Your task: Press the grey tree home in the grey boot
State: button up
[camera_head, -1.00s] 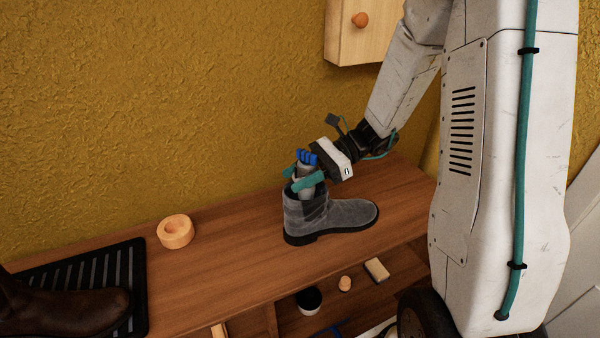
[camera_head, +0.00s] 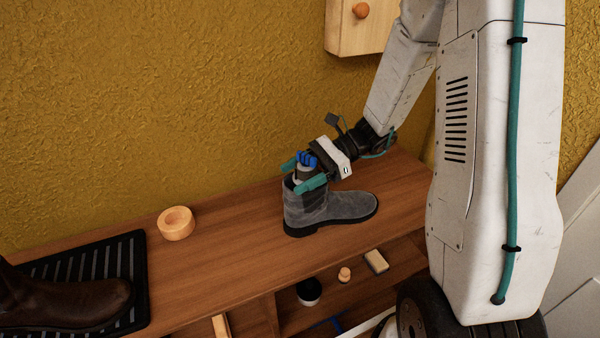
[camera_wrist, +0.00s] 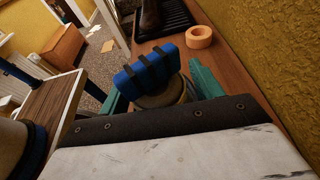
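The grey boot (camera_head: 325,207) stands upright on the wooden bench, toe to the right. The grey tree (camera_head: 302,173) is upright in the boot's shaft; its blue top with dark bands (camera_head: 307,159) sticks out above the opening, and its lower part is hidden inside. My gripper (camera_head: 290,178) is at the boot's opening, its teal fingers on either side of the tree, and looks shut on it. In the wrist view the blue top (camera_wrist: 150,67) and the tree's round grey body (camera_wrist: 160,97) are between the fingers.
A wooden ring (camera_head: 176,223) lies on the bench left of the boot. A brown boot (camera_head: 70,300) stands on a black ribbed mat (camera_head: 135,275) at the far left. A dark cup (camera_head: 309,291) and small wooden items are on the shelf below. The yellow wall is close behind.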

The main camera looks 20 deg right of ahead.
jog(key=v, duration=0.7)
jog(key=shift+w+d+r, duration=0.1)
jog(key=shift+d+r, duration=0.05)
jog(key=shift+d, duration=0.25)
